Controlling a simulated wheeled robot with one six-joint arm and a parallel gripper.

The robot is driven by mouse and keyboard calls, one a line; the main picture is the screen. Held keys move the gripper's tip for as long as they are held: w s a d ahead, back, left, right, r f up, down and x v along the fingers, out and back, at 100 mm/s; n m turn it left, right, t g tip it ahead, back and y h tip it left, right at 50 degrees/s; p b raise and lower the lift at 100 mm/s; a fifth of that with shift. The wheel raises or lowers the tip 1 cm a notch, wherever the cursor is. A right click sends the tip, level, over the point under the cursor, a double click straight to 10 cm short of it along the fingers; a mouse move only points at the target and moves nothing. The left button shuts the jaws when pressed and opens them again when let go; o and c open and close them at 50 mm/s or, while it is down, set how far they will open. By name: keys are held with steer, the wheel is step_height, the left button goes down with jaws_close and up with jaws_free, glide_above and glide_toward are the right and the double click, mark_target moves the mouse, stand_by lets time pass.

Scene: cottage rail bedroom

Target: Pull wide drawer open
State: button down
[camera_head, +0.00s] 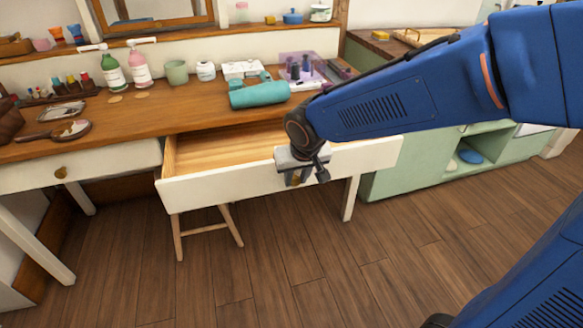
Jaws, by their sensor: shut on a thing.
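The wide drawer (225,185) of the wooden-topped white dressing table is pulled out, and its bare wood inside shows as empty where I can see it. My gripper (294,180) is at the front of this drawer, right of its middle. It is shut on the drawer's handle, which is mostly hidden behind the gripper. My blue arm reaches in from the right and covers part of the drawer's right side.
A smaller shut drawer with a brass knob (61,172) is at the left. A stool (208,232) is beneath the drawer. A green cabinet (408,168) stands at the right. The floor in front is clear.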

steer(key=shift+s+d, duration=0.2)
steer(key=shift+s, duration=0.5)
steer(key=shift+s+d, duration=0.2)
steer(key=shift+s, duration=0.45)
steer(key=c, duration=1.4)
jaws_free()
steer(key=shift+c, duration=0.2)
steer(key=v, duration=1.7)
steer(key=shift+s+r, duration=0.15)
steer(key=shift+r, duration=0.05)
steer(key=shift+d, duration=0.2)
